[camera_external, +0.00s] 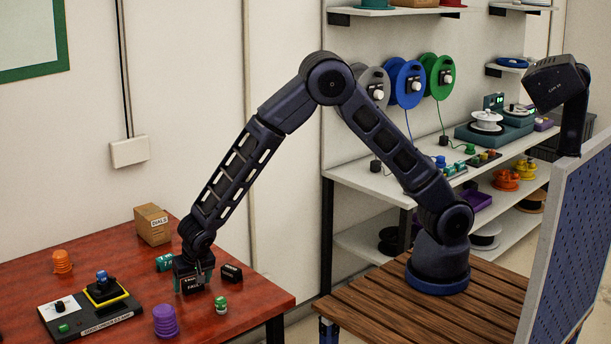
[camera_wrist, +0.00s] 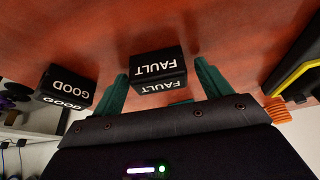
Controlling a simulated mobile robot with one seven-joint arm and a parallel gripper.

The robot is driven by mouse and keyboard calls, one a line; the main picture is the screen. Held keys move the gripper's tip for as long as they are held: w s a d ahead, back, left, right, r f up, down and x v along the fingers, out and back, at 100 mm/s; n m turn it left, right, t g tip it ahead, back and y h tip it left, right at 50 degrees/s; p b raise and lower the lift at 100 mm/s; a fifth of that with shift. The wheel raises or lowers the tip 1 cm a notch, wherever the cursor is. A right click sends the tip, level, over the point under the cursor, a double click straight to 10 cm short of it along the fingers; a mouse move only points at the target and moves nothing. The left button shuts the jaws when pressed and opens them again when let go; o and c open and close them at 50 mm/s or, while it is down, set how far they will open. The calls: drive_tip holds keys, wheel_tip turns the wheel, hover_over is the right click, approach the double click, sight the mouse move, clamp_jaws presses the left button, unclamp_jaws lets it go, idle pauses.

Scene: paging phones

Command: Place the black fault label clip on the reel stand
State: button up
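The black fault label clip (camera_external: 193,286) stands on the red table under my gripper (camera_external: 194,279), with white FAULT lettering. In the wrist view the clip (camera_wrist: 158,69) lies between the two green fingertips of my gripper (camera_wrist: 161,71). A gap shows on each side of it, so the fingers are open around it and not clamped. I cannot tell for sure which thing is the reel stand. A grey board with a yellow-edged black block and a blue knob (camera_external: 101,275) is on the table to the left. A teal unit (camera_external: 490,135) with a white reel stands on the right shelf.
A black GOOD clip (camera_external: 232,272) stands close to my gripper. A purple spool (camera_external: 165,321), green knob (camera_external: 221,304), orange spool (camera_external: 62,262) and cardboard DIALS box (camera_external: 152,225) are also on the table. A blue pegboard panel (camera_external: 572,245) rises at right.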

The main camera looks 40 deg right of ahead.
sight(192, 279)
drive_tip(key=c, duration=0.9)
drive_tip(key=shift+c, duration=0.2)
wheel_tip(192, 279, up, 20)
drive_tip(key=w+d+f, duration=0.6)
drive_tip(key=w+d, duration=0.1)
drive_tip(key=d, duration=0.2)
drive_tip(key=w+d+f+n, duration=0.1)
drive_tip(key=w+d+f, duration=0.5)
drive_tip(key=d, duration=0.4)
drive_tip(key=w+d+f, duration=0.7)
drive_tip(key=d, duration=0.2)
drive_tip(key=d+f, duration=0.4)
drive_tip(key=d, duration=0.6)
drive_tip(key=d+f, duration=0.4)
drive_tip(key=d, duration=0.6)
drive_tip(key=d+f, duration=0.4)
drive_tip(key=d, duration=0.6)
drive_tip(key=shift+s+d+f+n+y, duration=0.15)
drive_tip(key=shift+s+n+y, duration=0.1)
drive_tip(key=shift+n+y, duration=0.05)
